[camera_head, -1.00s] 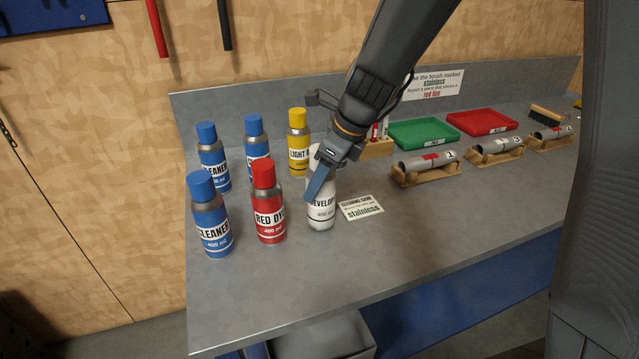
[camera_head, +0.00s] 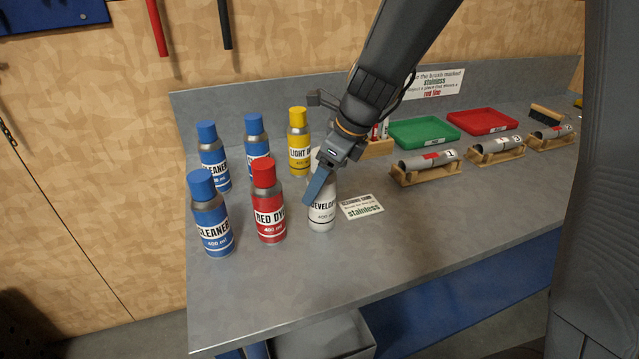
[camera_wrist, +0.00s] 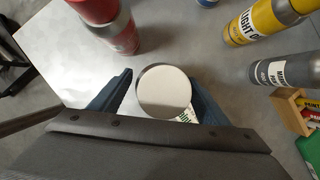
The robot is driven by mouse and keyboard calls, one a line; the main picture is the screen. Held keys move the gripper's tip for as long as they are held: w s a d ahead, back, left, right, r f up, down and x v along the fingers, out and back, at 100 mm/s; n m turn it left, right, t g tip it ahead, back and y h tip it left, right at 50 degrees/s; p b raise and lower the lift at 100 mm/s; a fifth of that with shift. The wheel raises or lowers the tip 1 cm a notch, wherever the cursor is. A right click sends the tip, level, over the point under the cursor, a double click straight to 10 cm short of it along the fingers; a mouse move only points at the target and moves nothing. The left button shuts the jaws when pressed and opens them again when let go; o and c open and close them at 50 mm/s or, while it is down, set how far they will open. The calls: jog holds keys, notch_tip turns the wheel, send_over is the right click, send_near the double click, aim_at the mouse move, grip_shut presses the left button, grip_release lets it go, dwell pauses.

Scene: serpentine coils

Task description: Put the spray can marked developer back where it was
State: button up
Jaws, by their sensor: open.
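The white spray can marked developer (camera_head: 322,212) stands upright on the grey bench, just right of the red dye can (camera_head: 269,213). My gripper (camera_head: 317,190) is over its upper part, pointing down, and hides some of its label. In the wrist view the can's round white top (camera_wrist: 165,88) lies between the two dark blue fingers of my gripper (camera_wrist: 160,98). The fingers are open, with a visible gap at the left finger; contact on the right cannot be told.
Blue cleaner cans (camera_head: 212,225) and a yellow can (camera_head: 299,150) stand left and behind. The wrist view shows a grey can (camera_wrist: 285,72) near the yellow one. A small card (camera_head: 361,207) lies right of the developer. The bench front is clear.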

jog(key=b+v, duration=0.1)
jog(key=v, duration=0.9)
jog(key=s+d+f+n+h, duration=0.1)
jog(key=s+d+f+n, duration=0.2)
jog(key=n, duration=0.4)
jog(key=s+d+f+n+h, duration=0.1)
jog(key=s+d+f+n, duration=0.3)
jog(key=n, duration=0.4)
jog(key=s+d+f+n+h, duration=0.1)
jog(key=s+d+f+n, duration=0.3)
jog(key=s+f+n, duration=0.1)
jog(key=shift+s+f+n+g+h, duration=0.2)
jog(key=shift+f+n, duration=0.15)
jog(key=shift+n, duration=0.25)
jog(key=shift+s+f+n+g+h, duration=0.1)
jog(key=shift+f+n+g+h, duration=0.15)
jog(key=shift+n, duration=0.35)
jog(key=shift+s+f+n, duration=0.3)
jog(key=shift+f+n, duration=0.05)
jog(key=shift+n, duration=0.35)
